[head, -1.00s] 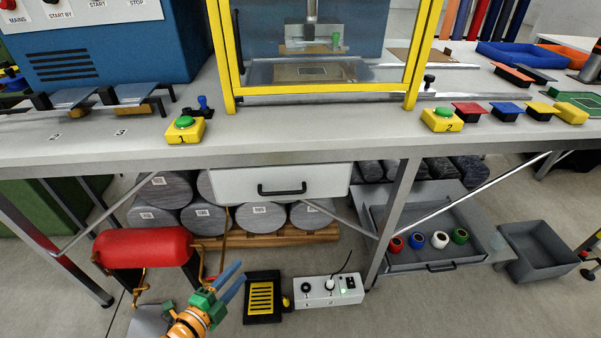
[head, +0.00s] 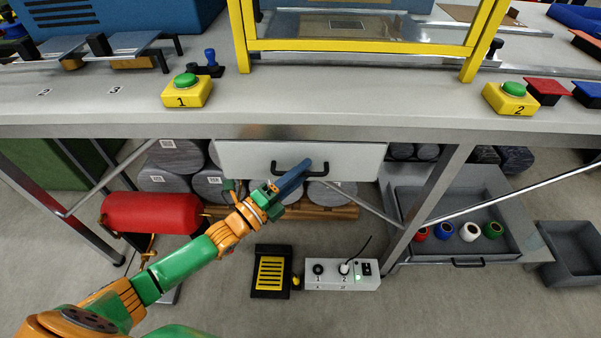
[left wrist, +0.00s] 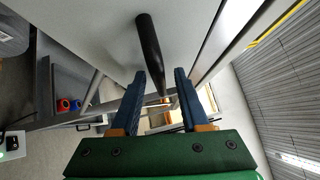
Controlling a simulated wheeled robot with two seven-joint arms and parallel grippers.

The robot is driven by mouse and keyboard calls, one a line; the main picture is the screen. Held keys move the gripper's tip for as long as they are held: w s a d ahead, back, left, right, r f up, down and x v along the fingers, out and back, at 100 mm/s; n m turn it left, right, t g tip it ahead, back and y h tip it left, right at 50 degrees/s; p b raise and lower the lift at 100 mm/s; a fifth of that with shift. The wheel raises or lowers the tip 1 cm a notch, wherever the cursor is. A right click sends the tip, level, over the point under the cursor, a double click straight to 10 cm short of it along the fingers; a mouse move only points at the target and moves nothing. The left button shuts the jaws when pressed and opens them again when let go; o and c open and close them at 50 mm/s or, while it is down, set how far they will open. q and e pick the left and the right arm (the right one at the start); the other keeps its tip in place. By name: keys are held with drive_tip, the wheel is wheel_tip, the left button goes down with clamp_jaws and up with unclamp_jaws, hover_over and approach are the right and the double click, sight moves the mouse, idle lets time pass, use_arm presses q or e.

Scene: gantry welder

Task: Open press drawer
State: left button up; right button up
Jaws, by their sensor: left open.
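The press drawer (head: 235,160) has a white front and sits under the tabletop, below the yellow press frame. It looks closed. Its black bar handle (head: 283,171) is on the middle of the front, partly hidden by my left gripper (head: 303,170). The gripper is open and its blue fingers are at the right part of the handle. In the left wrist view, the black handle (left wrist: 149,47) runs from ahead of the drawer front (left wrist: 100,30) into the gap between the open fingers (left wrist: 160,82). I cannot tell whether they touch it. My right gripper is not in view.
A yellow button box (head: 187,91) stands on the table (head: 330,108) at left, another (head: 511,98) at right. Below are a red tank (head: 150,213), a pedal (head: 270,275), a white control box (head: 340,273) and an open grey drawer (head: 455,245) with coloured cups.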

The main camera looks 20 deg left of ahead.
use_arm(q)
drive_tip(key=shift+c, duration=0.2)
clamp_jaws()
idle(1.2)
